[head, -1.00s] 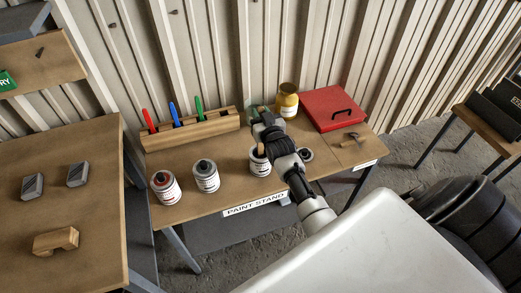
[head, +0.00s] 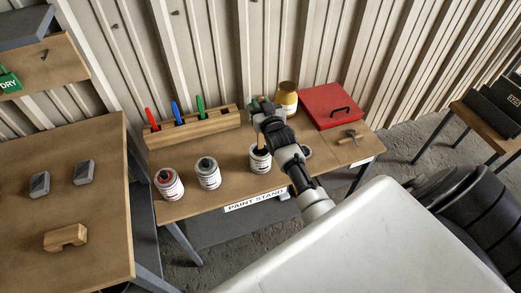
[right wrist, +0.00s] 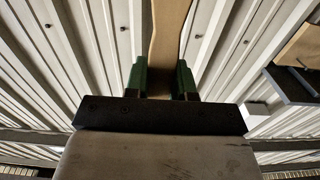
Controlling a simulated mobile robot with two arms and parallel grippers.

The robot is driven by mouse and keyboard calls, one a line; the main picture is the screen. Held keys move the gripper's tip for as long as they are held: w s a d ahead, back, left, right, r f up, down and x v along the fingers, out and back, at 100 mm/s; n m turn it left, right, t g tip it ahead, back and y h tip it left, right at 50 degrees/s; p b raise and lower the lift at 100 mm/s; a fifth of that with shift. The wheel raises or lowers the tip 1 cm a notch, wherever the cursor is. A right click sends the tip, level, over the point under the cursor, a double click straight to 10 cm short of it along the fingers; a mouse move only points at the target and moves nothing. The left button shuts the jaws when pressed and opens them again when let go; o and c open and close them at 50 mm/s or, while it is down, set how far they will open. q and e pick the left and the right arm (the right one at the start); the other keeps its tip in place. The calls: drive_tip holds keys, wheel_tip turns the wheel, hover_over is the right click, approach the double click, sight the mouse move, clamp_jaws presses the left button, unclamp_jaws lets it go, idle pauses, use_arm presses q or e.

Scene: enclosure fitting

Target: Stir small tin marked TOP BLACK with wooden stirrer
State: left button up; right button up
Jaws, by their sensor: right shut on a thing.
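My right gripper (head: 257,111) is above the third tin, shut on the wooden stirrer (head: 261,139), whose lower part goes down to that tin's mouth. How deep it reaches is hidden. In the right wrist view the stirrer (right wrist: 168,40) sits between the green fingers (right wrist: 161,80). My left gripper is not in view.
A wooden rack (head: 193,132) with red, blue and green handles stands behind the tins. A yellow tin (head: 287,98), a red case (head: 331,106) and a small hammer-like tool (head: 350,136) are at the right. A dark round lid (head: 305,151) lies beside my arm.

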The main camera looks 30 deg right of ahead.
idle(0.4)
wheel_tip(320, 180, up, 5)
drive_tip(key=p, duration=0.4)
drive_tip(key=shift+r+p, duration=0.1)
drive_tip(key=shift+p, duration=0.2)
